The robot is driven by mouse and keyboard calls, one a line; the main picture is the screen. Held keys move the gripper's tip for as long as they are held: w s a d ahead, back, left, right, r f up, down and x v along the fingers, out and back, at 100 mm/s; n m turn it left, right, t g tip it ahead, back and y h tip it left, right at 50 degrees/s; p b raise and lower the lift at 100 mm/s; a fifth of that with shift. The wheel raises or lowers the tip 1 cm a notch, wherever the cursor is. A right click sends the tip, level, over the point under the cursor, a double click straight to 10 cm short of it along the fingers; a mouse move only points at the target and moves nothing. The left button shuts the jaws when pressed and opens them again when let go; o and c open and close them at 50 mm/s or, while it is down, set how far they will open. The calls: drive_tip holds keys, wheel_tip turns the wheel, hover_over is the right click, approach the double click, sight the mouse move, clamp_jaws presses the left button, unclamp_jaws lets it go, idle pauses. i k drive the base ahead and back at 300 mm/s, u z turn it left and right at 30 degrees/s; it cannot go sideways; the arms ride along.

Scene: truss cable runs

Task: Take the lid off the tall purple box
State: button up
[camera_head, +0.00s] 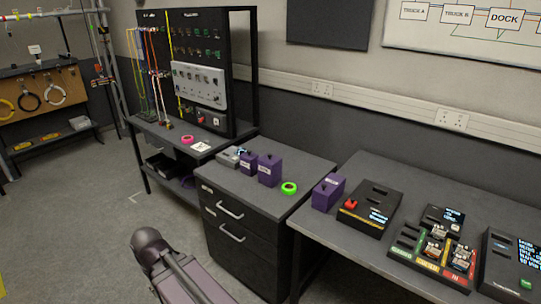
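Several purple boxes with dark tops and pale labels show. Two stand side by side on the grey drawer cabinet: a smaller purple box (248,164) on the left and a taller-looking purple box (270,171) on the right. A third purple box (328,193) stands on the left end of the right-hand bench. The tops of all three look closed; the lid seams are too small to make out. Part of my arm shows at the bottom left, apart from the boxes. My gripper's fingers are not visible.
A bright green tape roll (289,188) lies right of the cabinet's boxes, and a grey device (229,157) sits behind them. The right bench (357,254) holds several black devices. A gap separates the cabinet (246,244) from this bench. Open floor (85,205) lies to the left.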

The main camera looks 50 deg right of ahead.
sight(269, 159)
drive_tip(key=z, duration=0.6)
drive_tip(key=i, duration=0.9)
drive_tip(key=z, duration=0.5)
